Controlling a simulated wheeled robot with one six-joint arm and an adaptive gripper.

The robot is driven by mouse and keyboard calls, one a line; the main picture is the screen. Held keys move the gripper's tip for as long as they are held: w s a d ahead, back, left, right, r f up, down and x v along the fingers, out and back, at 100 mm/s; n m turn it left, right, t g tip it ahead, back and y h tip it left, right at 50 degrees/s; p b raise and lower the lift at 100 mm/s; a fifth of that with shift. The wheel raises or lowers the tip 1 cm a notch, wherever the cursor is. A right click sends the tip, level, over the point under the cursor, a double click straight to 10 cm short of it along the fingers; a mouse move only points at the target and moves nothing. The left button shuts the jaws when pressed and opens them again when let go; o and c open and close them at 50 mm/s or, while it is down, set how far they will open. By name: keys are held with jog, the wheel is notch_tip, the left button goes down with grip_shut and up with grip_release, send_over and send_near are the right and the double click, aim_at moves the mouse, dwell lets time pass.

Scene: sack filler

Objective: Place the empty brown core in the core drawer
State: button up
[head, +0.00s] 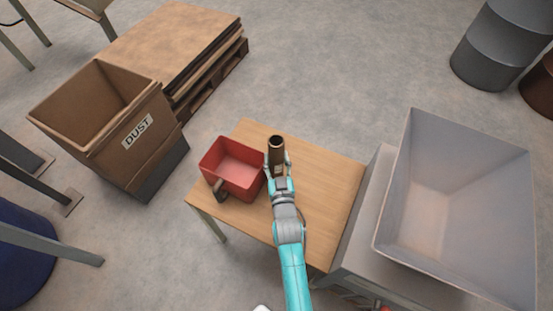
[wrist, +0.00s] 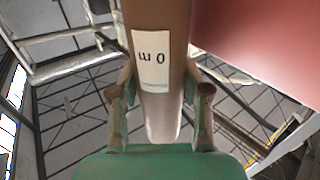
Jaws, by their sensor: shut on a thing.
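The brown core (head: 276,148) is a hollow tube, held upright or nearly so, its dark open end facing up in the head view. In the wrist view the core (wrist: 161,105) carries a white label reading "0 m". My gripper (head: 279,172) is shut on the core, with one finger on each side of it. The core is just right of an open red box (head: 240,190) with a dark handle-like part at its front. Part of the red box (wrist: 265,40) fills the upper right of the wrist view. I cannot tell whether this box is the core drawer.
The wooden table (head: 325,180) has clear room to the right of the core. A large grey hopper (head: 465,205) stands at the right. A brown bin marked DUST (head: 140,130) and a pallet stack (head: 175,45) are at the left.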

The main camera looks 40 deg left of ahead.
jog(key=shift+f, duration=0.1)
jog(key=o, duration=1.1)
